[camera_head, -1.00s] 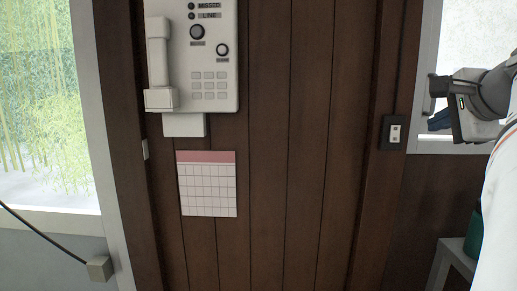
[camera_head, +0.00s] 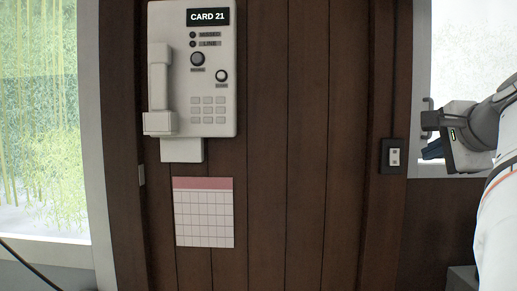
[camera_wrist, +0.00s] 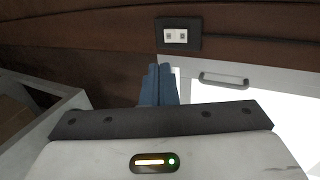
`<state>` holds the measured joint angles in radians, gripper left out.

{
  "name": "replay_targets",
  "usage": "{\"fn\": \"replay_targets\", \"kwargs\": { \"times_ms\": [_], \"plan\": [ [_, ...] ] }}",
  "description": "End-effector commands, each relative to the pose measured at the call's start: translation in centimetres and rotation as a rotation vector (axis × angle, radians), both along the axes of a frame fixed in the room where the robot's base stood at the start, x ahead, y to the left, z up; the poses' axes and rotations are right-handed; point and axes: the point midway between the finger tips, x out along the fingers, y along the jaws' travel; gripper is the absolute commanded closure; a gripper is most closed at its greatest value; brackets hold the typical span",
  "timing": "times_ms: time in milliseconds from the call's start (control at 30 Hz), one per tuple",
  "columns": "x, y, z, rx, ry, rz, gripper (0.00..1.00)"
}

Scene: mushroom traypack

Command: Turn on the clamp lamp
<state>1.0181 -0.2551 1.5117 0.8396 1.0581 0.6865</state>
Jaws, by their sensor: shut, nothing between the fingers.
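No clamp lamp can be made out in any view. The plate also shows at the top of the wrist view (camera_wrist: 177,35).
A wall phone (camera_head: 215,110) reading "CARD 21" hangs on the wood panelling, above a calendar (camera_head: 204,230). A grey handle (camera_wrist: 224,80) is on the white window frame. A pale open box or shelf edge (camera_wrist: 45,125) is at the left of the wrist view. Windows flank the panelling.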

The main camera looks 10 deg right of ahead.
Motion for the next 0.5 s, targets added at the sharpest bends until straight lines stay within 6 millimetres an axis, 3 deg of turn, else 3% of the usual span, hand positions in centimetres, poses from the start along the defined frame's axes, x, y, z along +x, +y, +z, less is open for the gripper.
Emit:
{"fn": "replay_targets", "kwargs": {
  "times_ms": [367, 500],
  "plan": [
    [7.2, -1.6, -3.3, 0.002, 0.004, 0.004, 1.0],
    [9.3, -2.1, -3.5, 0.002, 0.002, 0.001, 1.0]
  ]
}}
